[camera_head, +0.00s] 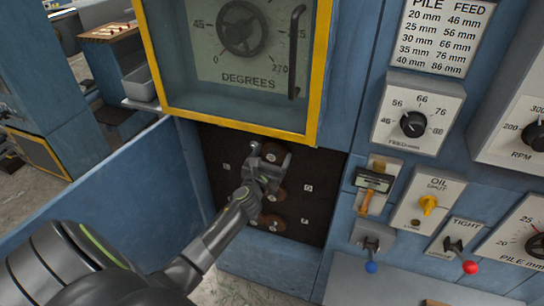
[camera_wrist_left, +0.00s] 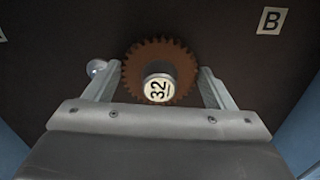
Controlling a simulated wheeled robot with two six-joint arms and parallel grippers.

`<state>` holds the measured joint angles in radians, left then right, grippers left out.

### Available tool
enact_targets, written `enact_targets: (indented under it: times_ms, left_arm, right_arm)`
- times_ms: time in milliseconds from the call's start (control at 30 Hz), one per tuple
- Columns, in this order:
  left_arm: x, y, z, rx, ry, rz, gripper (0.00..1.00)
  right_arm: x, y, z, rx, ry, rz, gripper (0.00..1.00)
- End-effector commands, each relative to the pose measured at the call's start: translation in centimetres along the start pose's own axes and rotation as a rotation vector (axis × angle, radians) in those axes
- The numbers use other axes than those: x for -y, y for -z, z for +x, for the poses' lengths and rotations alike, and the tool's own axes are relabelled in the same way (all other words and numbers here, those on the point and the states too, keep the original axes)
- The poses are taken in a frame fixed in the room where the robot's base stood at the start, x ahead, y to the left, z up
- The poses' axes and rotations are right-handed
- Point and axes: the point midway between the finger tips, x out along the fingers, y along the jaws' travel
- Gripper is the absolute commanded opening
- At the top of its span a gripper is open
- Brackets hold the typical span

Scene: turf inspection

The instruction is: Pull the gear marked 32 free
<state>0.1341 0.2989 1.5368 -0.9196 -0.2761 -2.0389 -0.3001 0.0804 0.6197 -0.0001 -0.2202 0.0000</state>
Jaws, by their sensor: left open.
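The gear marked 32 is a brown toothed wheel (camera_wrist_left: 136,72) with a grey hub and a white end label (camera_wrist_left: 158,89) in the left wrist view. It sits against a dark panel (camera_wrist_left: 205,25). My left gripper (camera_wrist_left: 152,72) is open, with one finger on each side of the gear; I cannot tell whether they touch it. In the head view my left gripper (camera_head: 270,155) reaches into the dark recess (camera_head: 315,175) under the yellow-framed window and partly hides the brown gears there. My right gripper is not in view.
More brown gears (camera_head: 272,222) sit low in the recess beside small lettered tags, one reading B (camera_wrist_left: 271,20). The yellow-framed window (camera_head: 240,125) hangs above. A blue panel (camera_head: 125,195) stands at left. Dials, knobs and levers (camera_head: 371,267) fill the wall at right.

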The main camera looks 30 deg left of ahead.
Motion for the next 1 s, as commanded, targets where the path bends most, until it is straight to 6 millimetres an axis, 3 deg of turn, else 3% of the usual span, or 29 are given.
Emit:
enact_targets:
  times_ms: [267, 567, 600, 733, 1000]
  left_arm:
    - [-0.02, -0.01, 0.13, 0.000, 0.000, 0.000, 0.77]
    - [-0.02, 0.00, 0.11, 0.000, 0.000, 0.001, 0.39]
    - [-0.02, 0.01, 0.10, 0.000, 0.000, 0.001, 0.61]
    - [-0.02, 0.01, 0.10, 0.000, 0.000, 0.001, 0.44]
    - [-0.02, 0.04, -0.21, -0.001, 0.000, 0.000, 0.43]
  right_arm:
    - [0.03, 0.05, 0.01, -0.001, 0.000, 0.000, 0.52]
    - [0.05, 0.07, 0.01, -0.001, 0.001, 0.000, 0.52]
    - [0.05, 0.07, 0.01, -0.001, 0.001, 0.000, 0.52]
    - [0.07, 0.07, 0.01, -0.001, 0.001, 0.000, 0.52]
    - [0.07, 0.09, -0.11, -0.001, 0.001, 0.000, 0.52]
